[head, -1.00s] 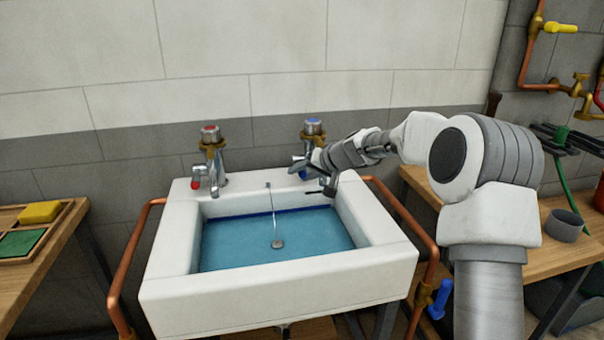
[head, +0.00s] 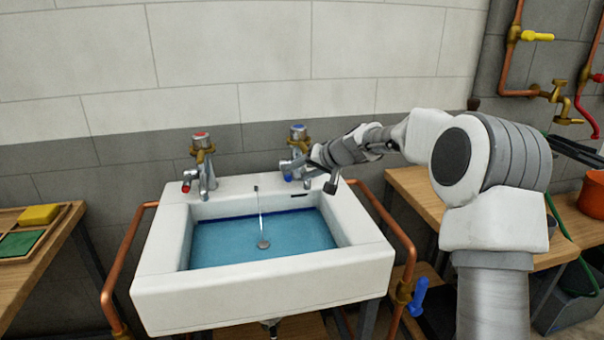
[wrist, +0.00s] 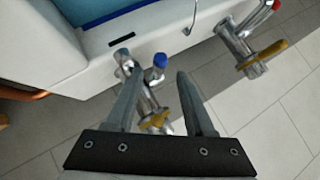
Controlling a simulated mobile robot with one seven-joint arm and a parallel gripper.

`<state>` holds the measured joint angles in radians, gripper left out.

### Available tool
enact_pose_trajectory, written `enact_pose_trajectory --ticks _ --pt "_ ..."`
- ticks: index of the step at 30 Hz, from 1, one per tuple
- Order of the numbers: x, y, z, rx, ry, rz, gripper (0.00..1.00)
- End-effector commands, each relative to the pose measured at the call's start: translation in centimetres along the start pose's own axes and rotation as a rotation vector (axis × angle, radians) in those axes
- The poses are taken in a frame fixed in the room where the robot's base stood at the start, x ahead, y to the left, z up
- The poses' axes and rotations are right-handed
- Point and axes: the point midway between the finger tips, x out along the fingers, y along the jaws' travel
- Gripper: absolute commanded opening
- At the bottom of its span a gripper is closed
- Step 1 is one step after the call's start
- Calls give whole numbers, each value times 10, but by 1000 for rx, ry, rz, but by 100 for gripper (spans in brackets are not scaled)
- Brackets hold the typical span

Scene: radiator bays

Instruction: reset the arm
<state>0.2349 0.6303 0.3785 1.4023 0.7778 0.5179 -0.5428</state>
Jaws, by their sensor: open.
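My gripper (head: 318,165) is at the back right of the sink, close to the blue-marked tap (head: 297,140). In the wrist view its two fingers (wrist: 158,88) are apart with nothing held between them. The blue-capped tap shows beyond and between the fingers there (wrist: 159,61); I cannot tell whether they touch it. The arm reaches in from the right of the head view.
The white sink (head: 265,302) holds blue water with a plug on a chain. A red-marked tap (head: 203,165) stands left of the blue one. Copper pipes (head: 128,262) flank the sink. Benches stand left (head: 38,262) and right (head: 412,186). An orange bucket (head: 592,195) is far right.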

Motion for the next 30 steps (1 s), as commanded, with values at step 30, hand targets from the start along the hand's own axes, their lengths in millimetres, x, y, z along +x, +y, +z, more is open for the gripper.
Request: enact_pose_trajectory --ticks 30 --pt "-105 -50 57 -153 -112 144 57"
